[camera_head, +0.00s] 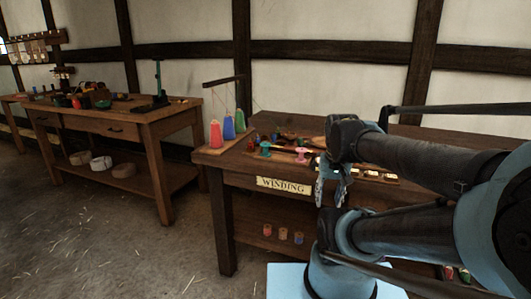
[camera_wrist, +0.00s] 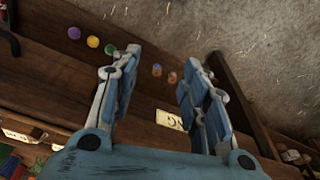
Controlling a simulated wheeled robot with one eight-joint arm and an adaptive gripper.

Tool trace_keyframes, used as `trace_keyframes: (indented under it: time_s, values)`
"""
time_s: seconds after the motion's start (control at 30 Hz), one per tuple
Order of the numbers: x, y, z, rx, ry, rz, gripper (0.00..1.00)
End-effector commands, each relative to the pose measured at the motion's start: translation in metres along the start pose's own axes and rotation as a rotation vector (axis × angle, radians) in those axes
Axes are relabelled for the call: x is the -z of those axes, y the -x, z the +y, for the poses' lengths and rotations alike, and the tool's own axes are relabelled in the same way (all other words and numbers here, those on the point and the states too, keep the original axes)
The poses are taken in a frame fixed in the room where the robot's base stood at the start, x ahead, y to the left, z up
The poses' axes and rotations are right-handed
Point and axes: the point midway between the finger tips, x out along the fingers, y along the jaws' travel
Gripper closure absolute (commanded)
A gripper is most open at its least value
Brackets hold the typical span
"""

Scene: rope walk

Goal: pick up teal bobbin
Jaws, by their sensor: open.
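A teal bobbin (camera_head: 265,149) stands near the left front of the winding bench (camera_head: 225,158) in the head view, left of a pink bobbin (camera_head: 301,154). My gripper (camera_head: 332,192) hangs in front of the bench's front edge, to the right of the teal bobbin and apart from it. In the wrist view, my gripper (camera_wrist: 160,90) is open with nothing between its fingers. I cannot make out the teal bobbin in the wrist view.
Red (camera_head: 215,134), blue (camera_head: 228,127) and green (camera_head: 240,120) cones stand at the bench's left end. Small spools (camera_head: 283,234) sit on its lower shelf. A WINDING sign (camera_head: 284,186) is on the front. Another bench (camera_head: 160,122) stands left, with open floor (camera_head: 110,240) before it.

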Motion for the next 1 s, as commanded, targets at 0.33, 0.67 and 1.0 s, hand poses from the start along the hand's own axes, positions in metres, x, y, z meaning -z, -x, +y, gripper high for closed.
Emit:
trace_keyframes:
  time_s: [0.33,0.67,1.0]
  values:
    - [0.097,0.079,-0.042,0.003,-0.247,-0.055,0.59]
    - [0.191,0.130,-0.101,-0.018,-0.492,-0.104,0.59]
    - [0.276,0.158,-0.179,-0.061,-0.736,-0.144,0.59]
